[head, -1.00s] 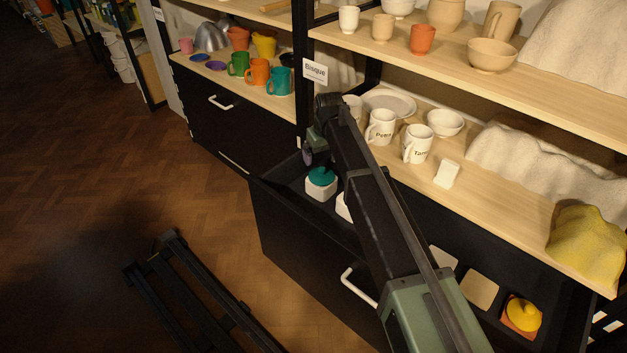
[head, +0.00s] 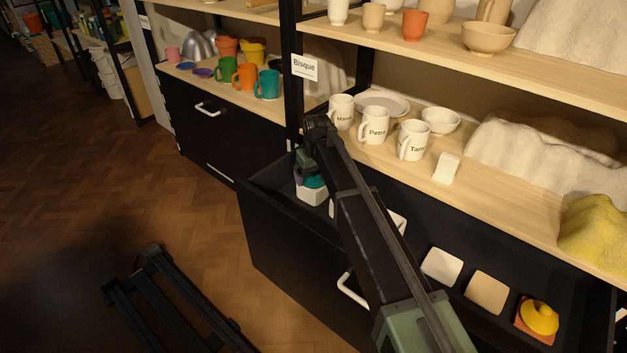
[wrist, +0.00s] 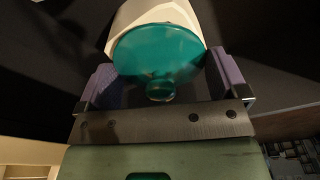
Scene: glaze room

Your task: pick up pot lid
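A teal round lid with a small knob (wrist: 158,55) fills the middle of the wrist view, against a pale faceted pot (wrist: 128,18). In the head view the teal lid (head: 315,181) shows partly below my gripper, on the white pot (head: 311,195) in the open drawer. My gripper (wrist: 166,80) is open, with a purple-padded finger on each side of the lid's knob and clear gaps to the knob. In the head view my gripper (head: 308,166) is right over the lid and hides part of it. Contact cannot be told.
The open black drawer (head: 275,225) also holds white and beige tiles (head: 442,265) and a yellow knobbed piece (head: 540,318) on an orange base. Named mugs (head: 374,125) stand on the shelf above, close to my arm. The drawer walls surround the pot.

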